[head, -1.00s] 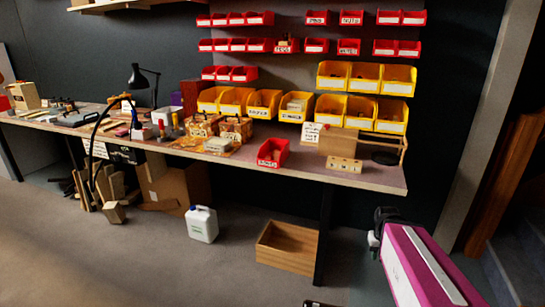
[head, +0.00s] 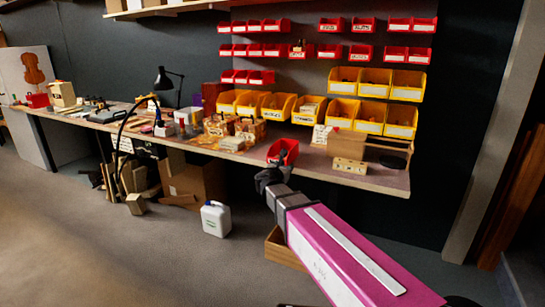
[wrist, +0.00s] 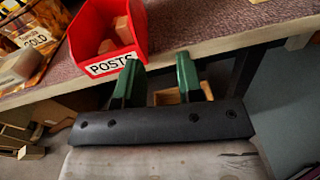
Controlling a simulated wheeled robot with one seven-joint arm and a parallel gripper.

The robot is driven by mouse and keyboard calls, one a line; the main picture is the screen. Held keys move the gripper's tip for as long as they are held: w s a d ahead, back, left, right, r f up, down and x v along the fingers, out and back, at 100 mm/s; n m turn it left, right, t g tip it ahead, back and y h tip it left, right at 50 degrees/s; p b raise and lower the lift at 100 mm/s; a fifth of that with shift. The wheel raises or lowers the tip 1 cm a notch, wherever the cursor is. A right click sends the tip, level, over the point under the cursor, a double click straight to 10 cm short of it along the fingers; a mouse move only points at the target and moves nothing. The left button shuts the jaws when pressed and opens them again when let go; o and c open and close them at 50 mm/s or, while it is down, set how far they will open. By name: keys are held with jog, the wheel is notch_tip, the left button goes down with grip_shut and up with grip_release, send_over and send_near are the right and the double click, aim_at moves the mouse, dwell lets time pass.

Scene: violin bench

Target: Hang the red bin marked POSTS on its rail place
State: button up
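The red bin (head: 283,152) marked POSTS sits upright on the bench near its front edge. In the wrist view the red bin (wrist: 92,28) shows its white POSTS label and tan wooden pieces inside. My gripper (head: 268,176) is at the bench's front edge, just in front of the bin. In the wrist view my gripper (wrist: 158,78) is open, its two green fingers apart with nothing between them. The left finger is close beside the label's right end; I cannot tell whether they touch. Rows of red bins (head: 262,51) hang on the wall panel, with bare stretches between some.
Yellow bins (head: 343,111) hang and stand behind the red bin. A wooden block with holes (head: 349,165) is to its right, and a box marked GOLD (wrist: 38,42) to its left. A white jug (head: 215,219) and an open wooden crate (head: 281,248) are on the floor below.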

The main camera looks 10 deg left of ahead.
jog(key=shift+n+t+y, duration=0.4)
jog(key=shift+n, duration=0.5)
jog(key=w, duration=0.3)
jog(key=w+r, duration=0.1)
jog(key=w, duration=0.6)
jog(key=shift+d+r, duration=0.2)
grip_shut()
